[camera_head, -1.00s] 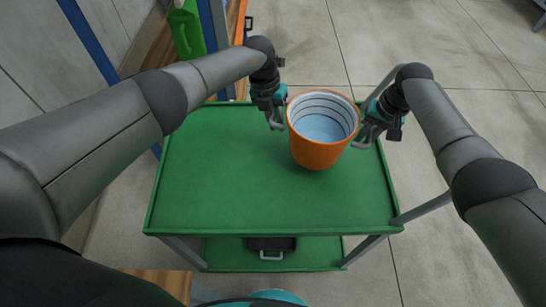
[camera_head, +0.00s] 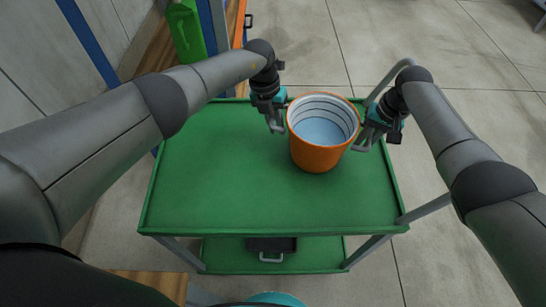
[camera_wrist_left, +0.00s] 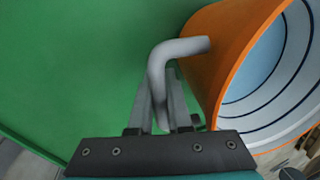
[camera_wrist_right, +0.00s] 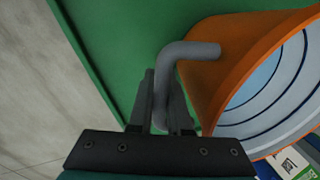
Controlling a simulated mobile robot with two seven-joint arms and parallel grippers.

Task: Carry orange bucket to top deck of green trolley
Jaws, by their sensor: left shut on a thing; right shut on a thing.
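The orange bucket (camera_head: 317,156) is upright over the top deck of the green trolley (camera_head: 225,190), toward its far right part. Its inside is white with dark rings and a pale blue bottom. I cannot tell whether its base touches the deck. My left gripper (camera_head: 276,125) is shut on the grey handle (camera_wrist_left: 158,80) on the bucket's left side. My right gripper (camera_head: 362,143) is shut on the grey handle (camera_wrist_right: 166,85) on its right side. The bucket's wall also shows in the left wrist view (camera_wrist_left: 205,65) and the right wrist view (camera_wrist_right: 215,75).
The trolley's lower shelf (camera_head: 220,255) holds a dark case (camera_head: 271,249). A green container (camera_head: 186,32) stands on a wooden surface at the upper left. The deck's near and left parts are bare. Open floor lies to the right.

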